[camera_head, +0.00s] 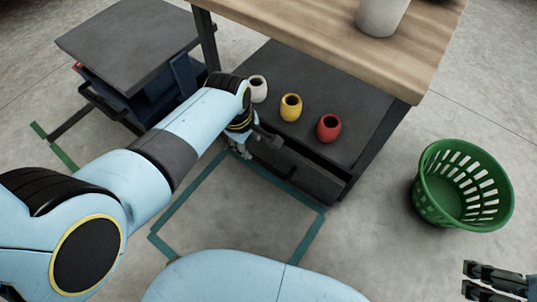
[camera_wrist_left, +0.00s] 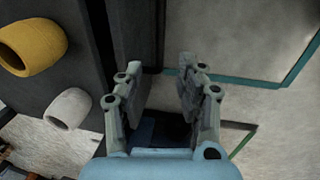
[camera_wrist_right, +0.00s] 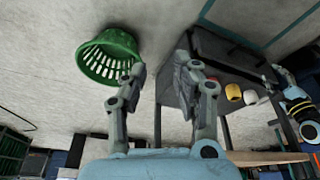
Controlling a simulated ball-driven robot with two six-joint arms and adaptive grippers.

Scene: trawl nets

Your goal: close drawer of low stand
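The low dark stand (camera_head: 330,88) stands under the wooden table, and its drawer (camera_head: 300,172) is partly out, with a dark gap showing behind its front. The stand also shows in the right wrist view (camera_wrist_right: 200,92). My left gripper (camera_head: 240,152) is at the left end of the drawer front; the arm partly hides it, and contact is unclear. In the left wrist view its fingers (camera_wrist_left: 158,75) are apart with nothing visible held, beside the dark stand. My right gripper (camera_head: 492,280) is at the lower right, far from the drawer; its fingers (camera_wrist_right: 160,72) are open and empty.
White (camera_head: 258,88), yellow (camera_head: 291,107) and red (camera_head: 328,127) pots stand on the stand. A green basket (camera_head: 435,205) is to its right. A wooden table (camera_head: 330,35) overhangs the stand. A dark-topped platform (camera_head: 130,45) is at upper left. The floor in front is clear.

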